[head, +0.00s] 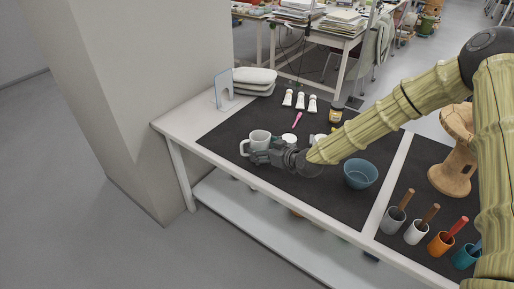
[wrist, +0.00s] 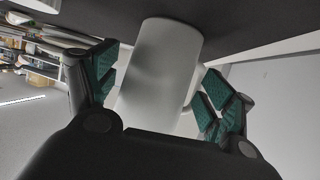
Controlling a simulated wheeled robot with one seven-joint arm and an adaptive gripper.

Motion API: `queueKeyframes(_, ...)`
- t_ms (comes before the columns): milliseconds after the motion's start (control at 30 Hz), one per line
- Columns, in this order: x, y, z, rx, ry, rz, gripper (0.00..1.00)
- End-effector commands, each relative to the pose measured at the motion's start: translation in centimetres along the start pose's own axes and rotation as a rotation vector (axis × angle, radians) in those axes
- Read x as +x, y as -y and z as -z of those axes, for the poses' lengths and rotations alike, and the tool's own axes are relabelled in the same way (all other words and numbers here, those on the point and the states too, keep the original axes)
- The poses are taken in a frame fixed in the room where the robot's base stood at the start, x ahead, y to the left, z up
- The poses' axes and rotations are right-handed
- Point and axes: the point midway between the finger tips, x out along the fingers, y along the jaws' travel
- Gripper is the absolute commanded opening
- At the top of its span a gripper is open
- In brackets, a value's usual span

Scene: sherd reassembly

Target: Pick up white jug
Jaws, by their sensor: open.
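The white jug (head: 260,137) stands upright on the dark mat near the left end of the table, its handle toward the left in the head view. In the wrist view the jug (wrist: 160,70) fills the middle, with its handle at the right side. My gripper (head: 262,157) is beside the jug on its near side. In the wrist view my gripper (wrist: 155,95) is open, with one green-padded finger on each side of the jug's body. I see a gap at the left finger; the right finger is close to the handle, and whether it touches is unclear.
A blue bowl (head: 360,173) sits right of my gripper. A small white item (head: 289,138) is just behind it. Several cups with handles (head: 417,231) stand at right.

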Motion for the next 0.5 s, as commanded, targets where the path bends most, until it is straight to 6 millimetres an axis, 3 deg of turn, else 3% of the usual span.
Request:
queueKeyframes(167,1.4,0.1,0.1,0.0,0.0,0.001,0.82)
queueKeyframes(433,1.6,0.1,0.0,-0.001,0.0,0.002,0.82)
queueKeyframes(500,1.6,0.1,0.0,0.0,0.0,0.002,0.7)
